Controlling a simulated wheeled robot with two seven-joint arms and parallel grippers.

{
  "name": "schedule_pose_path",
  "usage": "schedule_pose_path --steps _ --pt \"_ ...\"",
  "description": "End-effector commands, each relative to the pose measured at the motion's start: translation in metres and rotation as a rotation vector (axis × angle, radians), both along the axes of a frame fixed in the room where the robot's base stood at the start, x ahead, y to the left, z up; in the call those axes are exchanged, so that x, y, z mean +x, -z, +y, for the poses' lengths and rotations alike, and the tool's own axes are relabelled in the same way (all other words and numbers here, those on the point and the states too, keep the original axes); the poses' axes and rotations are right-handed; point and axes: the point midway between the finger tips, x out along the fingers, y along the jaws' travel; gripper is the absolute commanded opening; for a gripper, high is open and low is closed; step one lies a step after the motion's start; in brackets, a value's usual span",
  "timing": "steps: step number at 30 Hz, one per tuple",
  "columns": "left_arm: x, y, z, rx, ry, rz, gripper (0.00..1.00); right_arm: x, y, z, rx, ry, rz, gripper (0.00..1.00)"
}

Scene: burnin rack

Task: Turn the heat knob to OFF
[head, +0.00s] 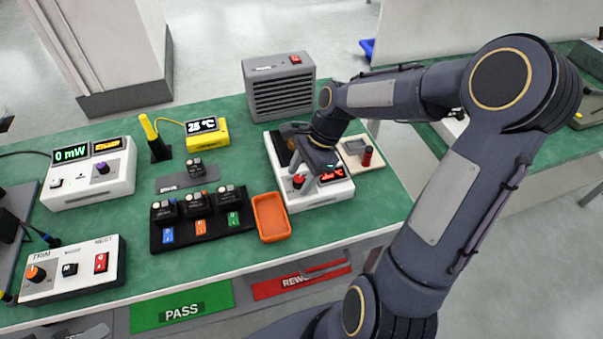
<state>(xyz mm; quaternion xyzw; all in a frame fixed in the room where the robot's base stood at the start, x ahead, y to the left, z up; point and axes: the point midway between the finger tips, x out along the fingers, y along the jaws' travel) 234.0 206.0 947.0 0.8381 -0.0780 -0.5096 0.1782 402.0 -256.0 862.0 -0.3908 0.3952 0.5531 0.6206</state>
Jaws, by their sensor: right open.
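The heat unit is a white box (312,199) near the right end of the green bench, with a red-lit °C display (333,174) on its front. A red knob (298,182), which appears to be the heat knob, sits left of that display. Its pointer and markings are too small to read. My right gripper (314,184) is open and points down over the front of this box, close to the knob. I cannot tell whether a finger touches the knob. The gripper and wrist hide part of the display and the box top. My left gripper is not in view.
An orange tray (271,217) lies just left of the heat unit. A grey fan heater (279,88) stands behind it. A pad with a red-topped cylinder (367,156) is at its right. A black rack with several modules (202,219) and a yellow 25 °C meter (207,132) stand further left.

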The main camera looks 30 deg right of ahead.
Motion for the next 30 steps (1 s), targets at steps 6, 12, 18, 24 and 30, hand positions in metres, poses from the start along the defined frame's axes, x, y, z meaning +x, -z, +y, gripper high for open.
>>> schedule_pose_path --steps 6,12,18,24,30 --pt "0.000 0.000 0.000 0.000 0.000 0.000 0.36 0.000 0.000 0.000 0.000 0.000 0.000 0.26" --pt "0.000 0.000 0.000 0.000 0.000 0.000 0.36 0.000 0.000 0.000 0.000 0.000 0.000 0.05" --pt "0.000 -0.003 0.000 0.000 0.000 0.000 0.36 0.000 -0.001 0.000 0.000 -0.022 0.001 0.05" --pt "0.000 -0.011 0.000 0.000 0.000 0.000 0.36 0.001 -0.003 0.000 0.001 -0.108 0.001 0.05" --pt "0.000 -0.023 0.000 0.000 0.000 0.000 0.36 0.002 -0.004 0.000 0.000 -0.263 0.001 0.05"
